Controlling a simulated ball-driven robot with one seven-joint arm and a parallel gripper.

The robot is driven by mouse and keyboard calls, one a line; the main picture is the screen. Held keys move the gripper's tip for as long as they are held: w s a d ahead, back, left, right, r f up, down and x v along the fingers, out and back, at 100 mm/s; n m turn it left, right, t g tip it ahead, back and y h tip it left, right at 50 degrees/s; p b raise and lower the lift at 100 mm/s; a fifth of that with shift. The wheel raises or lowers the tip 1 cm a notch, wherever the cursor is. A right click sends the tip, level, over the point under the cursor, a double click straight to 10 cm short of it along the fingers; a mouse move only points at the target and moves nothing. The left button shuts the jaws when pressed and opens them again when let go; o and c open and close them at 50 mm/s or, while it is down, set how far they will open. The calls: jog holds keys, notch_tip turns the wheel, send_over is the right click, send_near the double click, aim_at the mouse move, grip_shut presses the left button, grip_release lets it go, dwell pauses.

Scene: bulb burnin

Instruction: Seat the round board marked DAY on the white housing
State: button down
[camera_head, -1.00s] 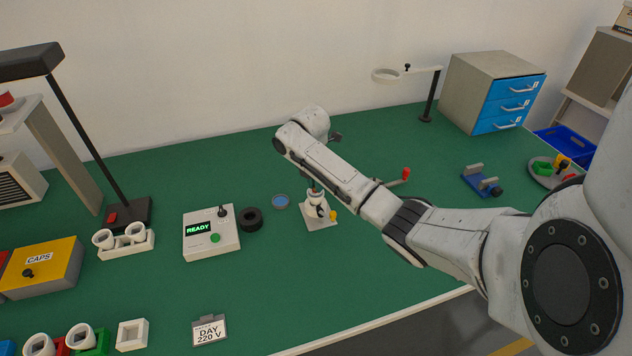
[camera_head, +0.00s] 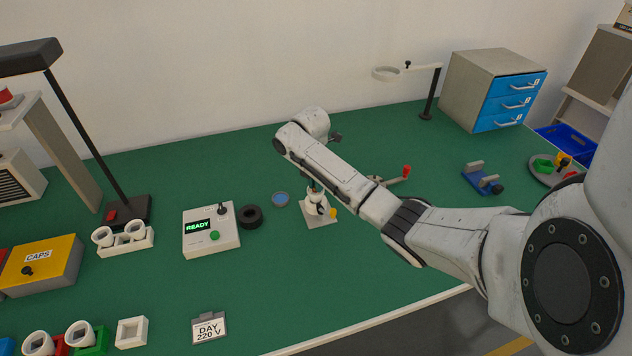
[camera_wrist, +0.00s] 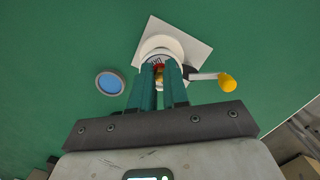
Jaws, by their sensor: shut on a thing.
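The white housing (camera_wrist: 158,50) stands in a fixture with a white square base (camera_wrist: 190,42) and a yellow-knobbed lever (camera_wrist: 227,83). In the head view, the housing (camera_head: 316,196) sits on the same base (camera_head: 321,220), partly hidden by my arm. My gripper (camera_wrist: 158,72) is over the housing, its two teal fingers shut on a small round board (camera_wrist: 157,63) with dark lettering, only partly readable. The board appears at the housing's mouth. I cannot tell whether it touches or rests in it.
A blue disc in a grey ring (camera_wrist: 110,83) lies left of the fixture, with a black ring (camera_head: 251,217) and the READY box (camera_head: 211,232) further left in the head view. A DAY 220 V card (camera_head: 209,329) stands near the front. A red-knobbed tool (camera_head: 406,170) is behind my arm.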

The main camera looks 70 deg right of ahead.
aim_at(314, 192)
jog(key=c, duration=1.1)
grip_release()
jog(key=shift+o, duration=0.2)
notch_tip(314, 192, up, 11)
jog(key=a, duration=0.1)
jog(key=shift+w+p, duration=0.15)
jog(key=shift+p, duration=0.3)
jog(key=shift+a+f, duration=0.1)
jog(key=shift+f, duration=0.05)
